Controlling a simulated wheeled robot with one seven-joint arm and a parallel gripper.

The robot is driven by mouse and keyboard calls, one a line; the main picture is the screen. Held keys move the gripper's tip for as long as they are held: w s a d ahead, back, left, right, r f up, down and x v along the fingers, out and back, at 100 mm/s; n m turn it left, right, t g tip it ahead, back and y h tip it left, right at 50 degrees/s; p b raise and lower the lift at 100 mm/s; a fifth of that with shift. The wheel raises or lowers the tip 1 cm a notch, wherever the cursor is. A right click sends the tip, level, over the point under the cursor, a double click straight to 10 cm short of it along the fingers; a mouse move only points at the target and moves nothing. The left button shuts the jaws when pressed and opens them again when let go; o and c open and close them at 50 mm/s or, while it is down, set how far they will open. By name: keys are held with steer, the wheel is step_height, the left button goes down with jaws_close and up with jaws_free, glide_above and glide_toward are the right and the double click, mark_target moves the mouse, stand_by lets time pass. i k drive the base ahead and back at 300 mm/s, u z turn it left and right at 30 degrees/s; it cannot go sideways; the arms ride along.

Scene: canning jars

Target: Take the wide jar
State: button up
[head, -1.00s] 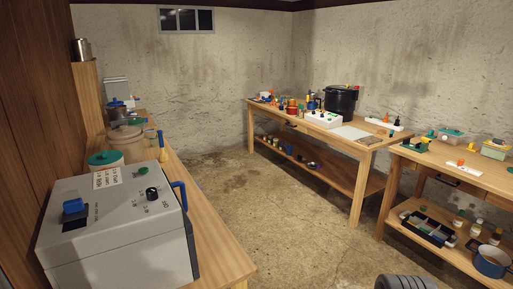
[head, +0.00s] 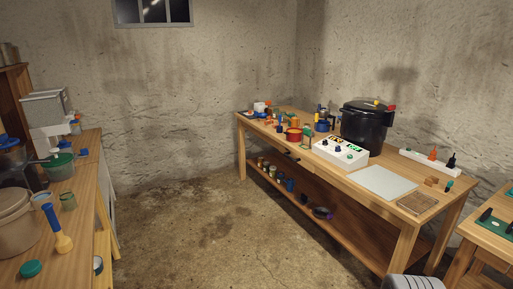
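I cannot single out the wide jar at this size. Small jar-like vessels stand on the left bench: a greenish one (head: 68,201) and a paler one (head: 40,201) beside it. Several more small jar-like containers (head: 272,172) stand on the lower shelf of the far table, too small to tell apart. My gripper is not in view. A grey ribbed rounded part at the bottom edge, right of the middle, seems to be part of my own arm.
The far table (head: 385,210) holds a big black pot (head: 362,130), a white control box (head: 340,152), a pale board and many small items.

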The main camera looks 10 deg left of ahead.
mark_target(67, 198)
steer(key=i, duration=0.95)
steer(key=u, duration=1.35)
steer(key=i, duration=3)
steer(key=u, duration=3.15)
